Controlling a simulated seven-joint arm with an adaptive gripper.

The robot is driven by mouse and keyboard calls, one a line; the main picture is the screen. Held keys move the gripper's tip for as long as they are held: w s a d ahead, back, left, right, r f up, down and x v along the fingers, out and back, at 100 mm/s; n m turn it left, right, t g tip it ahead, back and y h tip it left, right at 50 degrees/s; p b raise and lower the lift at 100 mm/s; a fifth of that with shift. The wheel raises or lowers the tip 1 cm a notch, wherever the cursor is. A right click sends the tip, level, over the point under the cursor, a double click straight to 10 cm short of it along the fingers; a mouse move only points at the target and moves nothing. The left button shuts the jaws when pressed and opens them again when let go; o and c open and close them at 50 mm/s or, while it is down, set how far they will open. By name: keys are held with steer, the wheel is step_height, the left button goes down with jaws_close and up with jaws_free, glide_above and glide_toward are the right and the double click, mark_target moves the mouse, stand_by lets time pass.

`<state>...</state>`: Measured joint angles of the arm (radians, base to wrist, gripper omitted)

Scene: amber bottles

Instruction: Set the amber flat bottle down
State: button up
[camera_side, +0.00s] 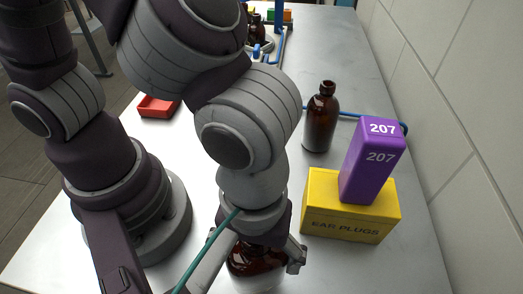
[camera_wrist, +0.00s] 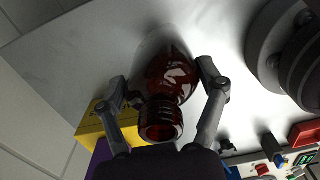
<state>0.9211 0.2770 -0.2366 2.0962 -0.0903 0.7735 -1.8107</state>
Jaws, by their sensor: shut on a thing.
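The amber flat bottle (camera_side: 258,262) is at the bottom of the side view, under my wrist. It is dark brown glass with a shiny surface. In the wrist view the bottle (camera_wrist: 172,78) lies between my fingers, its open round mouth towards the camera. My gripper (camera_wrist: 164,86) is shut on it, with one finger on either side. In the side view my gripper (camera_side: 256,250) partly hides the bottle's top, and the frame edge is close to its lower end. I cannot tell whether its base touches the table.
A yellow ear plugs box (camera_side: 350,221) with a purple 207 box (camera_side: 372,165) on it stands close right of my gripper. Another amber bottle (camera_side: 321,122) stands behind it. A red tray (camera_side: 157,107) lies further back left.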

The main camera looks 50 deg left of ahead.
mark_target(257, 268)
step_height(257, 268, down, 4)
steer(key=shift+f, duration=0.1)
steer(key=o, duration=1.2)
steer(key=r, duration=1.2)
steer(key=shift+w+a+r, duration=0.15)
steer(key=shift+w+a, duration=0.1)
steer(key=shift+w, duration=0.05)
steer(key=w+a+r+m+t, duration=0.1)
steer(key=w+a+m+t, duration=0.1)
steer(key=a, duration=0.4)
steer(key=w+a+m+t, duration=0.1)
steer(key=w+a+m, duration=0.1)
steer(key=a, duration=0.5)
steer(key=w+a+r+m+t, duration=0.1)
steer(key=w+a+m+t, duration=0.1)
steer(key=a+m, duration=0.2)
steer(key=shift+a+r+t, duration=0.15)
steer(key=shift+a, duration=0.45)
steer(key=shift+a+r+t, duration=0.15)
steer(key=shift+a, duration=0.45)
